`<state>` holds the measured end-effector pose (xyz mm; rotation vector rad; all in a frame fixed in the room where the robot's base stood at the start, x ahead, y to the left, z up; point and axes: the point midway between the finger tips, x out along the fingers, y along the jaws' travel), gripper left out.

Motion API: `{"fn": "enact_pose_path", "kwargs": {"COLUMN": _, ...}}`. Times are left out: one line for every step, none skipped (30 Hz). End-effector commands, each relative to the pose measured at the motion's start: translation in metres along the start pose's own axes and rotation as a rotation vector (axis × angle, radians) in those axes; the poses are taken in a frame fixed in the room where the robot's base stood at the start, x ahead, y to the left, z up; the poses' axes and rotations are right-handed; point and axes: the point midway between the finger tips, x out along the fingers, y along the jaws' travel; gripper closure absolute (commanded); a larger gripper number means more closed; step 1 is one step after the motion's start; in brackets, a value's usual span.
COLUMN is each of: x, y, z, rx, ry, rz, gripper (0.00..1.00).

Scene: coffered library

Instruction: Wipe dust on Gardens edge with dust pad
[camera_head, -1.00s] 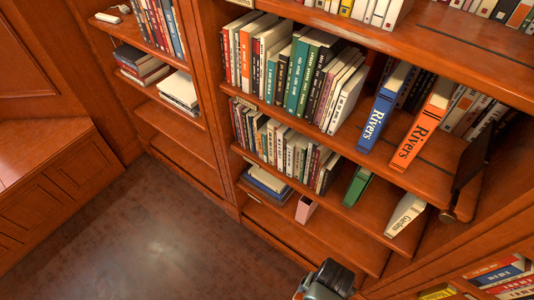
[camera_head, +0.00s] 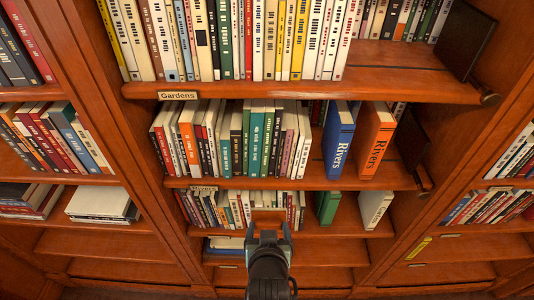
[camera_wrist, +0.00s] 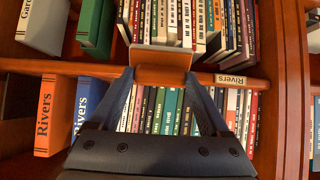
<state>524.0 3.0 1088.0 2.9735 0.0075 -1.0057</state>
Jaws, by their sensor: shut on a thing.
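The Gardens edge is the front of the upper shelf board with the "Gardens" label (camera_head: 178,96), in the head view. I cannot make out any dust on it. My gripper (camera_head: 268,228) is in the lower middle of the head view, in front of a lower shelf and well below the Gardens edge. It is shut on the dust pad (camera_wrist: 161,72), a flat brown block held between the fingertips in the wrist view. There the pad overlaps the edge that bears a "Rivers" label (camera_wrist: 230,79). I cannot tell whether it touches that edge.
Books fill much of the shelves. A blue book (camera_head: 338,142) and an orange book (camera_head: 373,143) stand on the middle shelf. A green book (camera_head: 327,207) and a white book (camera_head: 375,210) stand below. A dark bookend (camera_head: 467,45) juts out at the upper right.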

Motion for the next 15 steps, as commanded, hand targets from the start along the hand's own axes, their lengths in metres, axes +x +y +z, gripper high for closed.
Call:
{"fn": "enact_pose_path", "kwargs": {"x": -0.017, "y": 0.0, "z": -0.031, "rx": 0.001, "ry": 0.103, "rz": 0.0, "gripper": 0.64}}
{"fn": "enact_pose_path", "kwargs": {"x": -0.025, "y": 0.0, "z": -0.047, "rx": 0.001, "ry": 0.16, "rz": 0.0, "gripper": 0.64}}
{"fn": "enact_pose_path", "kwargs": {"x": -0.037, "y": 0.0, "z": -0.068, "rx": 0.001, "ry": 0.235, "rz": 0.0, "gripper": 0.64}}
{"fn": "enact_pose_path", "kwargs": {"x": -0.046, "y": 0.0, "z": -0.083, "rx": 0.001, "ry": 0.288, "rz": 0.0, "gripper": 0.64}}
{"fn": "enact_pose_path", "kwargs": {"x": -0.056, "y": 0.0, "z": -0.098, "rx": 0.002, "ry": 0.337, "rz": 0.0, "gripper": 0.64}}
{"fn": "enact_pose_path", "kwargs": {"x": -0.069, "y": 0.001, "z": -0.117, "rx": 0.002, "ry": 0.396, "rz": 0.0, "gripper": 0.64}}
{"fn": "enact_pose_path", "kwargs": {"x": -0.078, "y": 0.001, "z": -0.129, "rx": 0.002, "ry": 0.435, "rz": 0.001, "gripper": 0.64}}
{"fn": "enact_pose_path", "kwargs": {"x": -0.088, "y": 0.001, "z": -0.141, "rx": 0.002, "ry": 0.469, "rz": 0.001, "gripper": 0.64}}
{"fn": "enact_pose_path", "kwargs": {"x": -0.1, "y": 0.001, "z": -0.155, "rx": 0.002, "ry": 0.512, "rz": 0.002, "gripper": 0.64}}
{"fn": "enact_pose_path", "kwargs": {"x": -0.108, "y": 0.001, "z": -0.164, "rx": 0.002, "ry": 0.537, "rz": 0.002, "gripper": 0.64}}
{"fn": "enact_pose_path", "kwargs": {"x": -0.116, "y": 0.001, "z": -0.172, "rx": 0.002, "ry": 0.561, "rz": 0.003, "gripper": 0.64}}
{"fn": "enact_pose_path", "kwargs": {"x": -0.126, "y": 0.001, "z": -0.182, "rx": 0.002, "ry": 0.587, "rz": 0.003, "gripper": 0.64}}
{"fn": "enact_pose_path", "kwargs": {"x": -0.132, "y": 0.001, "z": -0.188, "rx": 0.002, "ry": 0.603, "rz": 0.004, "gripper": 0.64}}
{"fn": "enact_pose_path", "kwargs": {"x": -0.138, "y": 0.002, "z": -0.193, "rx": 0.002, "ry": 0.617, "rz": 0.004, "gripper": 0.64}}
{"fn": "enact_pose_path", "kwargs": {"x": -0.143, "y": 0.002, "z": -0.198, "rx": 0.002, "ry": 0.631, "rz": 0.004, "gripper": 0.64}}
